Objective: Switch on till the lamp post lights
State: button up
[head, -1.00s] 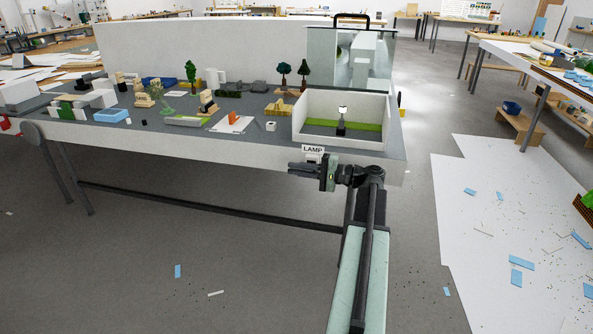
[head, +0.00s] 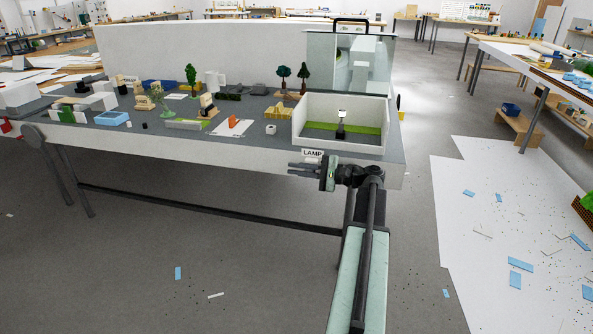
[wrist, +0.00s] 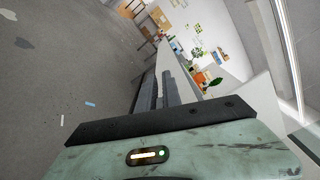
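The lamp post (head: 341,132) is small and dark with a pale head. It stands upright in an open white-walled box on the table's right end. Its head looks whitish, but I cannot tell for sure whether it is lit. A LAMP label (head: 312,153) is on the table's front edge below the box. My gripper (head: 292,169) is just below and in front of this label, its fingers pointing left along the front edge. The switch is not clearly seen near the fingers. In the wrist view the two dark fingers (wrist: 158,86) lie close together with nothing visible between them.
The grey table top (head: 255,142) carries model trees, blocks and small buildings left of the white box (head: 345,148). A glass case (head: 350,62) stands behind. White sheets with blue scraps (head: 500,230) lie on the floor at right. The floor left of my arm is mostly clear.

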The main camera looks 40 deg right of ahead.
aim_at(313, 171)
jog(key=o, duration=0.4)
jog(key=shift+s+d, duration=0.1)
jog(key=shift+s, duration=0.05)
jog(key=v, duration=0.7)
jog(key=shift+s+d, duration=0.15)
jog(key=shift+s, duration=0.15)
